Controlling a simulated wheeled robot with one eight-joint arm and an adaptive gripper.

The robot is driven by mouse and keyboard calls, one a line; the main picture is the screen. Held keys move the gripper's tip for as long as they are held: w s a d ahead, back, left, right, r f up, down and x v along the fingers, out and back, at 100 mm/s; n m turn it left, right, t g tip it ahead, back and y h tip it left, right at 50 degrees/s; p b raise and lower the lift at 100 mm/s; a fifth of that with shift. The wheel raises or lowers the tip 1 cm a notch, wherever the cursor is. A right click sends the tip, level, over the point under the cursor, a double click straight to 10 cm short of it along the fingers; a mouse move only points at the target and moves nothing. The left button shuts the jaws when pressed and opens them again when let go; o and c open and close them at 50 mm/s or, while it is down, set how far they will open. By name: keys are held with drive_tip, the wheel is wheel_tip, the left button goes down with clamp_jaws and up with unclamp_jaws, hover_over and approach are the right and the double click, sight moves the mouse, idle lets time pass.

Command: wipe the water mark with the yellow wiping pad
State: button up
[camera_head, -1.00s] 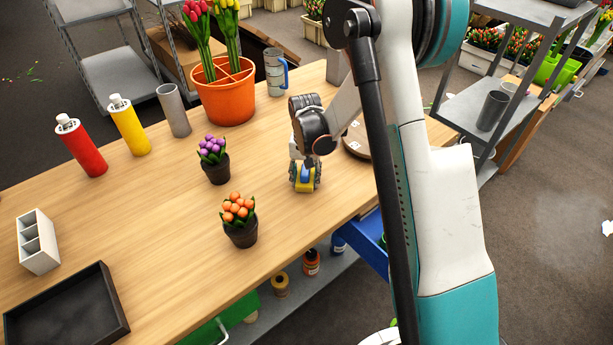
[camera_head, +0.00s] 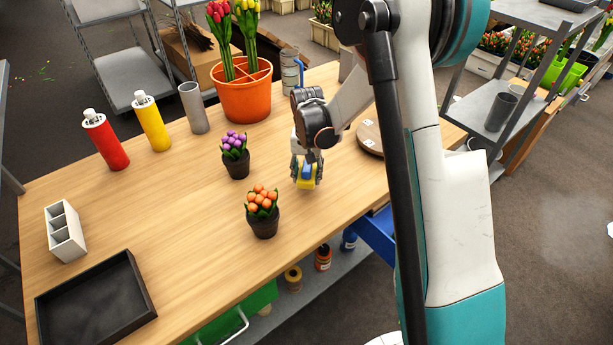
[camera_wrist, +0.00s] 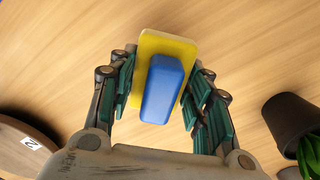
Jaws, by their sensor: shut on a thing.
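My gripper (camera_head: 306,172) is shut on the blue handle (camera_wrist: 163,92) of the yellow wiping pad (camera_head: 308,184). In the wrist view the pad (camera_wrist: 172,42) sits yellow side away from me, with a finger on each side of the handle. The pad is over the wooden table (camera_head: 185,225), right of the small flower pots. I cannot tell whether it touches the wood. I make out no clear water mark on the table; any mark under the pad or behind my arm is hidden.
An orange-flower pot (camera_head: 262,218) and a purple-flower pot (camera_head: 236,160) stand left of my gripper. A round wooden board (camera_head: 370,138) lies to its right. The orange tulip bucket (camera_head: 246,98) and a metal mug (camera_head: 290,72) stand behind. The table's left middle is clear.

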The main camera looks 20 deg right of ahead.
sight(307, 166)
drive_tip(key=shift+r+p, duration=1.15)
drive_tip(key=shift+r, duration=1.2)
